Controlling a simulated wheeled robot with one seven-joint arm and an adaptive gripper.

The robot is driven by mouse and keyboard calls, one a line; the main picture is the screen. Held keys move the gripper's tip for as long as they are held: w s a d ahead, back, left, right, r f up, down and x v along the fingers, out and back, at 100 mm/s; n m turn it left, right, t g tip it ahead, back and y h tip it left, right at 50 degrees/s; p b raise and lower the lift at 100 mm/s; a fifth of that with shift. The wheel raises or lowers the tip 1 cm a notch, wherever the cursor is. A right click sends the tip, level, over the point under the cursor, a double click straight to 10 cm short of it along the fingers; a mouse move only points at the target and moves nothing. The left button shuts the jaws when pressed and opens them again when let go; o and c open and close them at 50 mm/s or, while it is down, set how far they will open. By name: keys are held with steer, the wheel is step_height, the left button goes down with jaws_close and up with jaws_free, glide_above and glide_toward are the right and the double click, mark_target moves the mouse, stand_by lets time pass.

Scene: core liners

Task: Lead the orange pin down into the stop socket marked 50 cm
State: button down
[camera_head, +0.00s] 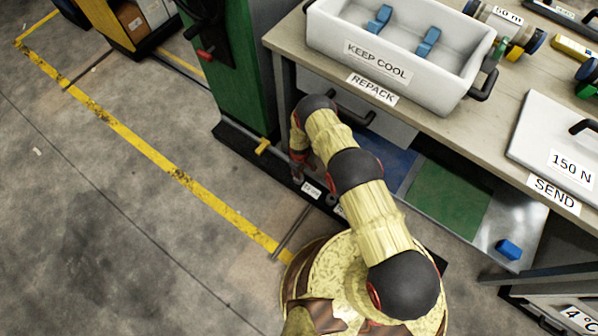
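My arm reaches up from the bottom of the head view and bends down at its far end. My gripper (298,176) seems to hang there, small and dark, just above a black strip (262,158) at the foot of a green machine (240,75). Whether its fingers are open or shut is too small to tell. A small white label (311,189) lies on the strip just below and right of the gripper; its writing is unreadable. A second label is partly hidden by my arm. I cannot make out the orange pin or a socket marked 50 cm.
A workbench (290,38) stands right of the machine, with a white KEEP COOL tub (470,88) and a white lid (535,135) marked 150 N. A yellow piece (263,146) sticks up from the strip. The floor (120,240) at left is clear.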

steer(key=c, duration=1.5)
jaws_free()
step_height(320, 180, up, 12)
